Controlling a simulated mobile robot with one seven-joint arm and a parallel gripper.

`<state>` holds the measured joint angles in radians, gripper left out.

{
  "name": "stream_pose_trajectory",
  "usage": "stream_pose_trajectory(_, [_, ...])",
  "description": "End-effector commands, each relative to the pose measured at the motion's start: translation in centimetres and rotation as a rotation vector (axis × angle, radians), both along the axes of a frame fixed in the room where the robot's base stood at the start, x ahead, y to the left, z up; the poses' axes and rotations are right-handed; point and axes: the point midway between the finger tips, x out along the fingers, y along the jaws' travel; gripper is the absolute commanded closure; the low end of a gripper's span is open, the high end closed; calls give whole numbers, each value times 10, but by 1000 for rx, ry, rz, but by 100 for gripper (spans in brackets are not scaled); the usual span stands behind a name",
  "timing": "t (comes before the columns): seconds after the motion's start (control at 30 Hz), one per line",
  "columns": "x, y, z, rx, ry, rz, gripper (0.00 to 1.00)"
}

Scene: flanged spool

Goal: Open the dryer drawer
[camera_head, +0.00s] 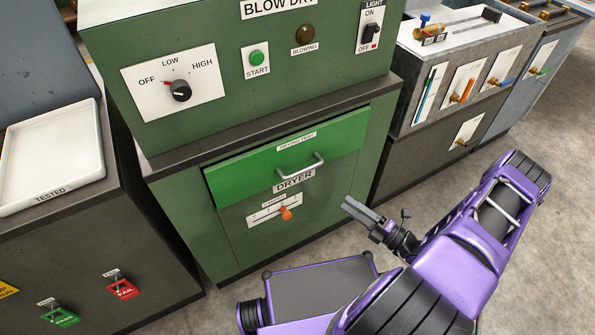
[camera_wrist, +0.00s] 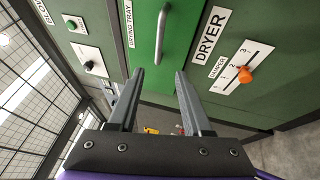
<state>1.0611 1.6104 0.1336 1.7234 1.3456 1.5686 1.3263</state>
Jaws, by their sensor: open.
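The dryer drawer (camera_head: 245,168) is a bright green front labelled DRYING TRAY on the dark green dryer cabinet. It carries a silver bar handle (camera_head: 300,166). I cannot tell whether the drawer stands slightly out. My gripper (camera_head: 350,205) is open and empty, to the right of and lower than the handle in the head view. In the wrist view the drawer front (camera_wrist: 182,42) fills the top middle. The handle (camera_wrist: 161,35) shows beyond the gap between the fingertips of my gripper (camera_wrist: 159,75). Nothing touches the handle.
An orange damper lever (camera_head: 286,213) sits on a scale below the drawer. Above are a rotary knob (camera_head: 181,91), a green start button (camera_head: 258,58) and a light switch (camera_head: 371,32). A white TESTED tray (camera_head: 52,158) lies at left. Concrete floor (camera_head: 325,246) is open before the cabinet.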

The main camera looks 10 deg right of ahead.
Motion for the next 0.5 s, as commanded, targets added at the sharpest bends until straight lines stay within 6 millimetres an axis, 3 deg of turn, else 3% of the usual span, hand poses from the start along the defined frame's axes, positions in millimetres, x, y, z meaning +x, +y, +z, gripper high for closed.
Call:
stream_pose_trajectory(0.17, [11,7,4,21,-2,-16,50])
stream_pose_trajectory(0.5, [62,53,17,16,-3,-10,50])
